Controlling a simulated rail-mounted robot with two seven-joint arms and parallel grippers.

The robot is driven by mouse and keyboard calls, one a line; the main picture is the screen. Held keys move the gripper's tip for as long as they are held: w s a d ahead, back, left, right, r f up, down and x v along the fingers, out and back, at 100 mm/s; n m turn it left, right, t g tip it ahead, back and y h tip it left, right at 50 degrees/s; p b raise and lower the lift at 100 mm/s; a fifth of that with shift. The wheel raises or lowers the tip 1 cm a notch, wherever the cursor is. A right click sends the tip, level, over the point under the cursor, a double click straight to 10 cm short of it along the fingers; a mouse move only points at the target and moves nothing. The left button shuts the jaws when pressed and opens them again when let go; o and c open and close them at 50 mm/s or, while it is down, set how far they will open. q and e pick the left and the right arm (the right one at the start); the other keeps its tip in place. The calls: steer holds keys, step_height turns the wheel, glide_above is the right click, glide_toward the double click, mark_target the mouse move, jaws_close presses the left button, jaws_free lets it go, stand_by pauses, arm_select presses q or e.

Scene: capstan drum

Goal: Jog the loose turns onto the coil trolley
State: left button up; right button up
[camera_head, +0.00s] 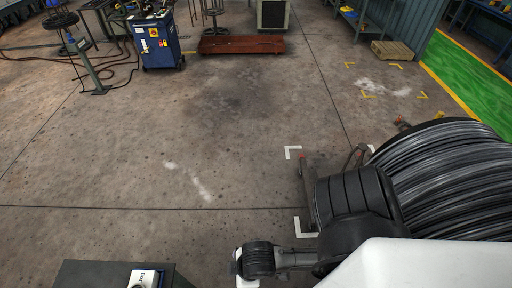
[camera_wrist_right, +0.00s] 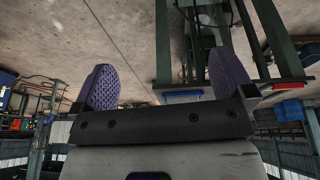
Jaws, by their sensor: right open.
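A large coil of dark grey turns (camera_head: 450,180) fills the right edge of the head view. Whether it sits on a drum or a trolley is hidden by my arm. A low grey metal post (camera_head: 307,185) stands beside it, partly hidden. In the right wrist view my right gripper (camera_wrist_right: 164,85) has its two purple padded fingers wide apart, with nothing between them. No coil turns show between or touching the fingers. My left gripper is not in view.
White corner marks (camera_head: 293,152) lie on the floor near the coil. A dark box-like top (camera_head: 90,274) with a white item is at the lower left. The middle floor is clear.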

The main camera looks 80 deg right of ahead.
steer(key=shift+c, duration=0.2)
jaws_close()
stand_by(0.6)
stand_by(0.8)
